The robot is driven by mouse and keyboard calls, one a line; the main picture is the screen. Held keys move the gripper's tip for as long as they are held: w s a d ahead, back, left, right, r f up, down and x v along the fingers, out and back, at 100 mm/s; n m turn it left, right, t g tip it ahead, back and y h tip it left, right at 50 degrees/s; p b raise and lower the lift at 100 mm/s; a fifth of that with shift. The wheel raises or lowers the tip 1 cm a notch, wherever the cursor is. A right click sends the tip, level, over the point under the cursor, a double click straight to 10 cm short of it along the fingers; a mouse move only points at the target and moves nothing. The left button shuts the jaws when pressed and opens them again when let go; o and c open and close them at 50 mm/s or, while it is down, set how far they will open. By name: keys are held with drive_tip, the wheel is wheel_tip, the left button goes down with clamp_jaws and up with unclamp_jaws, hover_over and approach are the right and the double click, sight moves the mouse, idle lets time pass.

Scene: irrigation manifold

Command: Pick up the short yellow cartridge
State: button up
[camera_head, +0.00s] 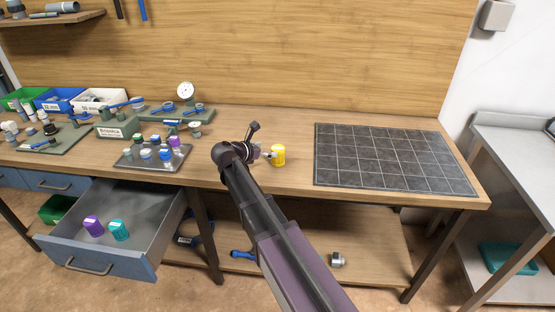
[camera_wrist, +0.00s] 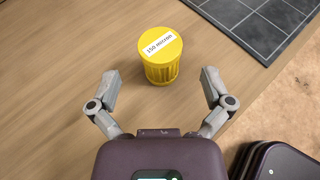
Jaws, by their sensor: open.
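The short yellow cartridge (camera_head: 278,155) stands upright on the workbench, to the left of the dark tiled mat. In the wrist view the yellow cartridge (camera_wrist: 161,60) shows ribbed sides and a white top label reading "150 micron". My gripper (camera_wrist: 160,80) is open, with one finger on each side and the cartridge ahead between and slightly beyond the fingertips. The fingers do not appear to touch it. In the head view my gripper (camera_head: 265,153) is just left of the cartridge, partly hidden by my arm.
The dark tiled mat (camera_head: 392,158) lies to the right. A tray (camera_head: 130,160) of several small cartridges stands to the left, with manifold parts and a gauge (camera_head: 185,91) behind. An open drawer (camera_head: 70,243) holds a purple and a teal cartridge. The bench around the yellow cartridge is clear.

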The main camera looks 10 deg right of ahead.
sight(277, 148)
drive_tip(key=shift+w+d+f, duration=0.15)
drive_tip(key=shift+w+d, duration=0.05)
drive_tip(key=shift+d, duration=0.1)
drive_tip(key=shift+b+x, duration=1.1)
drive_tip(key=shift+x, duration=1.5)
drive_tip(key=c, duration=1.1)
